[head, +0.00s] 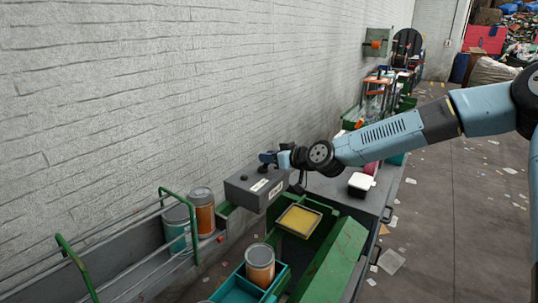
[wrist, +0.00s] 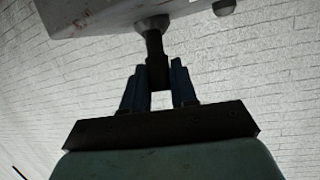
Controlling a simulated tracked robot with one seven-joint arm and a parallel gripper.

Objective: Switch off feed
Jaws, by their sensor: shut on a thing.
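A grey control box (head: 258,192) with white labels stands by the wall beside the belt in the head view. Its pale underside or face (wrist: 95,18) fills the top of the wrist view. A dark switch handle (wrist: 153,42) sticks out of it. My gripper (wrist: 158,78) has its two dark fingers on either side of the handle's end and is shut on it. In the head view my gripper (head: 268,157) is at the top of the box, small and partly merged with the wrist. The handle cannot be made out there.
A yellow-topped tray (head: 299,220) sits in a green chute in front of the box. An orange drum (head: 201,212) and a can (head: 260,265) in a teal crate are nearby. A green rail (head: 75,268) stands at left. The floor at right is open with litter.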

